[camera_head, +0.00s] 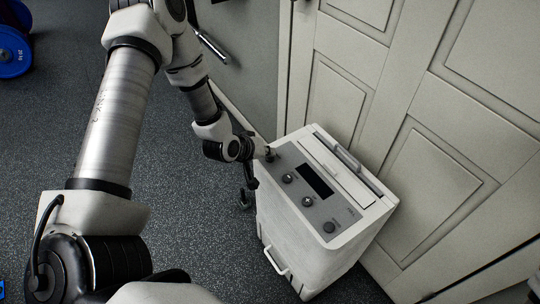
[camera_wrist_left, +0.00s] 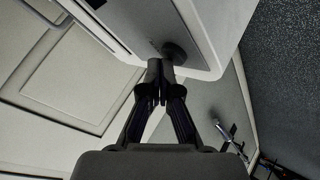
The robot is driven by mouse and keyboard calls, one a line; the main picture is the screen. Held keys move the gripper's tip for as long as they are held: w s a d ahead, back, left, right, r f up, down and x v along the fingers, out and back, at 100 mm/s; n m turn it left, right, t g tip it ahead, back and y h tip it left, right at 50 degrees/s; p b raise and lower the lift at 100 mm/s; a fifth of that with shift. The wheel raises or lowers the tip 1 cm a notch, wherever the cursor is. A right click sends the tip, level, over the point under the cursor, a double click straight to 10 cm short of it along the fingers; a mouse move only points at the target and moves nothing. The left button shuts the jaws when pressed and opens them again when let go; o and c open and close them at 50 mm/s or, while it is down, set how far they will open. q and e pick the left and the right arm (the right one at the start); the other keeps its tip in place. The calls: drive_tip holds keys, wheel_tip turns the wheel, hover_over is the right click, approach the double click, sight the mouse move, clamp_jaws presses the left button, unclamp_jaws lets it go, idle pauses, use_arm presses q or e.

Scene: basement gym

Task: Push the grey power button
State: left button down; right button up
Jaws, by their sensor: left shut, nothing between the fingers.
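The white machine (camera_head: 310,240) stands on the floor against the door, with a grey control panel (camera_head: 340,208) on its sloped top. My left gripper (camera_head: 269,153) is shut and empty at the panel's upper left corner. In the left wrist view its fingertips (camera_wrist_left: 160,70) are at the near edge of a round grey button (camera_wrist_left: 175,50); I cannot tell whether they touch it. In the head view the gripper mostly hides that button. My right gripper is not in view.
A panelled door (camera_head: 430,190) stands close behind the machine. Blue weight plates (camera_head: 12,52) lie far left. The dark floor between is clear.

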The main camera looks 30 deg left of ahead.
use_arm(q)
drive_tip(key=shift+r, duration=0.3)
wheel_tip(320, 180, up, 6)
drive_tip(key=p, duration=0.5)
drive_tip(key=shift+r+p, duration=0.1)
drive_tip(key=shift+p, duration=0.2)
idle(0.9)
